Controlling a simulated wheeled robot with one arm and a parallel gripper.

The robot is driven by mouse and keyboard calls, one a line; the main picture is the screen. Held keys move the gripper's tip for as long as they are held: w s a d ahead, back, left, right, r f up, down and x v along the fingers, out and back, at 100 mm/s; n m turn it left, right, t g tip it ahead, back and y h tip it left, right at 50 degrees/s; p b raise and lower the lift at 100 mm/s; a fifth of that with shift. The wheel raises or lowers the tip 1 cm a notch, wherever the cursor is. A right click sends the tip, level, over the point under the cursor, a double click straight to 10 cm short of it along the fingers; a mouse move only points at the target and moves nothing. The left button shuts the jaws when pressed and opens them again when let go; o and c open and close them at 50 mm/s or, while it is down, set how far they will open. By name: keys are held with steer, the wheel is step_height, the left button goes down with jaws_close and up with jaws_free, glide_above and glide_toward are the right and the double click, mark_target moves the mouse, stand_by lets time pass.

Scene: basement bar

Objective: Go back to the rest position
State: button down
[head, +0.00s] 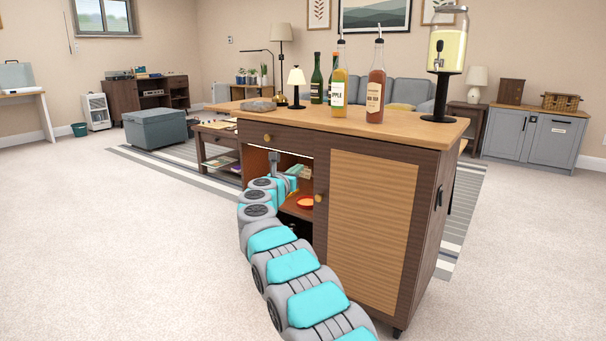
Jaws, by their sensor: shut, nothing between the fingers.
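My arm reaches from the bottom of the head view up to the open left compartment of the wooden bar cabinet (372,225). My gripper (277,166) is at the mouth of that compartment, just below the drawer. It is small and partly hidden by my own wrist; it looks shut and I see nothing held in it. An orange-red dish (305,202) sits on the shelf inside, to the right of my wrist. Some small green and pale items (301,171) lie further in.
A low table (216,133) stands behind the cabinet. The carpet (120,245) left of my arm is clear.

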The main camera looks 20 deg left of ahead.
steer(key=s+d+r+n+y+p, duration=0.15)
steer(key=d+r+n+y, duration=0.25)
steer(key=r+n, duration=0.55)
steer(key=s+d+r+n+g+y, duration=0.2)
steer(key=s+d+n+g+y, duration=0.1)
steer(key=s+d+n, duration=0.5)
steer(key=s+d+f+n+g+h+p, duration=0.1)
steer(key=s+d+f+n+g, duration=0.2)
steer(key=s+d+f+n, duration=0.35)
steer(key=s+d+f+n+g+h+p, duration=0.1)
steer(key=s+d+f+n+g, duration=0.25)
steer(key=s+d, duration=0.55)
steer(key=s+d+f+n+g+p, duration=0.25)
steer(key=s+d+f+n, duration=0.2)
steer(key=s, duration=0.55)
steer(key=s+d+f+n+g+h, duration=0.1)
steer(key=s+d, duration=0.3)
steer(key=s, duration=0.6)
steer(key=s+d+f+n+g+h, duration=0.1)
steer(key=s+d+f+g, duration=0.3)
steer(key=s, duration=0.6)
steer(key=s+d+f+n+g+h, duration=0.2)
steer(key=s+d, duration=0.4)
steer(key=s, duration=0.4)
steer(key=shift+d+f+n+g+p, duration=0.3)
steer(key=shift+f+g, duration=0.1)
steer(key=shift+f, duration=0.3)
steer(key=shift+a, duration=0.1)
